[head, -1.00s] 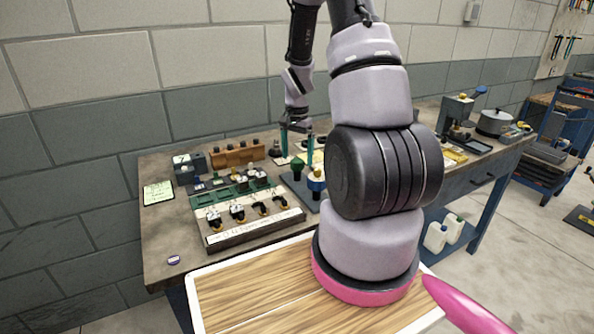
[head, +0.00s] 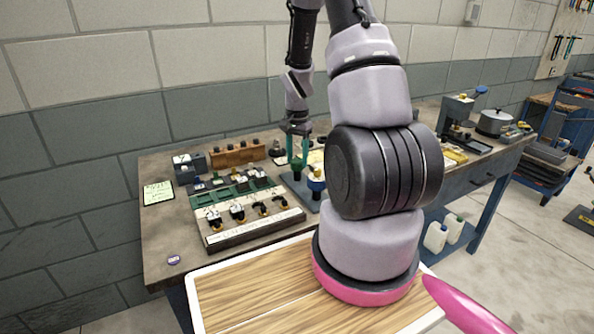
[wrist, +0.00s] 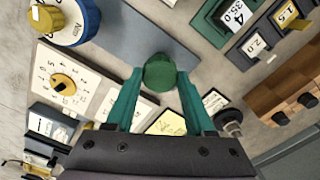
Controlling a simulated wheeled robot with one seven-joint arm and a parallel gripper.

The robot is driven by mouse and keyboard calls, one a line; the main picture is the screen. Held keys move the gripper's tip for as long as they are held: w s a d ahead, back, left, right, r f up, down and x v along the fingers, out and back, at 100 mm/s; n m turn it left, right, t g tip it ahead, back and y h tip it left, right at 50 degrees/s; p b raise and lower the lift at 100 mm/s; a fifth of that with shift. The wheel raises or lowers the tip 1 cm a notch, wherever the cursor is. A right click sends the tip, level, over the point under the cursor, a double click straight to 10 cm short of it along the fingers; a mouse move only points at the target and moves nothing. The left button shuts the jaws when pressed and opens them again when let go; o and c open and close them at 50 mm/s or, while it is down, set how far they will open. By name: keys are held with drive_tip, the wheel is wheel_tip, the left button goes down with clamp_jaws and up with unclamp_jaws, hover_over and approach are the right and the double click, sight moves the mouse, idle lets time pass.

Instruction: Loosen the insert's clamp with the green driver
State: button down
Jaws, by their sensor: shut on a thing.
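The green driver (wrist: 159,72) stands on a blue-grey plate (wrist: 120,35), seen from above as a round green head in the wrist view. My gripper (wrist: 159,80) has its two teal fingers on either side of that head and is shut on it. In the head view my gripper (head: 298,164) points down over the plate, and its fingers hide most of the driver. The insert's clamp cannot be told apart among the small fixtures.
A labelled board (head: 255,226) with several small clamped units lies in front, with a green tray (head: 232,195) behind. A wooden block (head: 238,156) stands at the back.

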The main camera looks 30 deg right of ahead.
sight(297, 160)
drive_tip(key=shift+r, duration=0.15)
drive_tip(key=shift+r, duration=1.6)
drive_tip(key=shift+r, duration=0.1)
